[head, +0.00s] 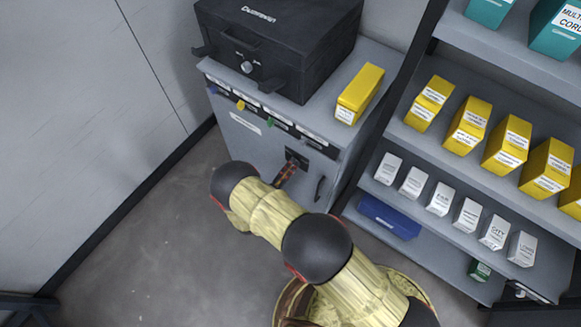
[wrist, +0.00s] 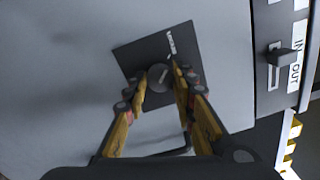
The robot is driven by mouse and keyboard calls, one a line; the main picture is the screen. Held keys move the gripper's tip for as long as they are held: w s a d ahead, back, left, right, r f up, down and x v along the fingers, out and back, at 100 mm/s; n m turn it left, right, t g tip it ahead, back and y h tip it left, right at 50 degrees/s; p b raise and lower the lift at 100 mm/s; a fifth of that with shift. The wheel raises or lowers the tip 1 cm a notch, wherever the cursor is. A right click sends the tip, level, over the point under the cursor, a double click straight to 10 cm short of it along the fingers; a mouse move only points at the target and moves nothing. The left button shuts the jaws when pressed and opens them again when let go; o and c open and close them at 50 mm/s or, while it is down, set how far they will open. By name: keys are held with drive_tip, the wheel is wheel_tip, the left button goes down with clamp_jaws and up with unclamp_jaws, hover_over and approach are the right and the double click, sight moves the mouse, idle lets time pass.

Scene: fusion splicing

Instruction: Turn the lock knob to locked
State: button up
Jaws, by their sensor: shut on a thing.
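The lock knob (wrist: 158,75) is a small round grey knob on a dark square plate (wrist: 130,58) on the front of a grey cabinet. White lettering on the plate, near its upper right, is too small to read surely. My gripper (wrist: 162,86) is shut on the knob, with one yellow and black finger on each side of it. Which way the knob is turned is hard to tell. In the head view the dark plate (head: 298,156) shows just past my gripper (head: 288,168), and the knob is hidden there.
A black case (head: 280,45) and a yellow box (head: 360,93) stand on the cabinet (head: 235,130). A dark handle (head: 320,188) is right of the plate. A shelf rack (head: 400,140) with several boxes stands at right. The floor at left is clear.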

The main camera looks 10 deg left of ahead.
idle(0.3)
drive_tip(key=o, duration=1.1)
drive_tip(key=shift+o, duration=0.3)
drive_tip(key=v, duration=1.2)
drive_tip(key=shift+a+f, duration=0.1)
